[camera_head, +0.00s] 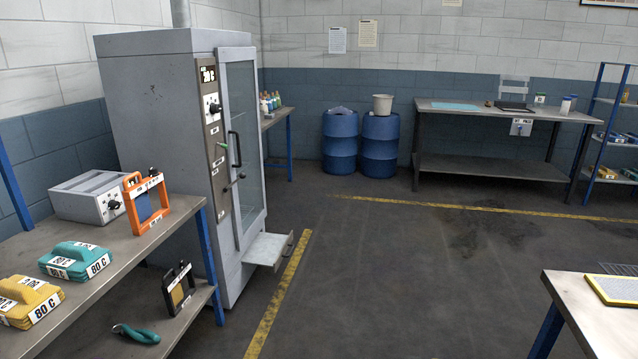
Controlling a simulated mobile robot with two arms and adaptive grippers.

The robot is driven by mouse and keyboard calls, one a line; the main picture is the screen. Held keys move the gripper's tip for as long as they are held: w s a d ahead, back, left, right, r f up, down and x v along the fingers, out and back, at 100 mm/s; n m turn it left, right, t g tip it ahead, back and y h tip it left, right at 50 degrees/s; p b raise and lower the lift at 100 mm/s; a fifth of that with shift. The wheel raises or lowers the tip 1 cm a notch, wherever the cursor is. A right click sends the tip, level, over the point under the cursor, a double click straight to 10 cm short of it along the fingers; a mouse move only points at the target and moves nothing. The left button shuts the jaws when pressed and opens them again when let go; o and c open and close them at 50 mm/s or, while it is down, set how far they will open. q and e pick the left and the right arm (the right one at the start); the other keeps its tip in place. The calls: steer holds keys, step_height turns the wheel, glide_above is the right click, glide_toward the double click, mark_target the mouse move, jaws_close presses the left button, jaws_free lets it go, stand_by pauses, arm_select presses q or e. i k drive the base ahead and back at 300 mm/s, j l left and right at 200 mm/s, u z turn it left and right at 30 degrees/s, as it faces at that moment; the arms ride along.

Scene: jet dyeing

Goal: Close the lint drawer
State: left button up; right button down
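The lint drawer (266,248) sticks out near the bottom of the front of a tall grey cabinet (158,130). It is pulled open, with its pale inside and a dark handle at its outer end showing. The cabinet's tall glass door (240,140) above it looks shut and has a dark handle. Neither of my grippers is in view.
A bench (110,240) at left holds a grey box, an orange-framed item, and teal and yellow 80 C blocks. A table (600,320) stands at lower right. Blue drums (340,142) stand at the back. The middle floor is clear.

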mark_target(267, 249)
steer(key=i+u, duration=0.1)
steer(key=i, duration=0.85)
steer(key=i+l, duration=0.2)
steer(key=i, duration=0.8)
steer(key=j+u, duration=0.05)
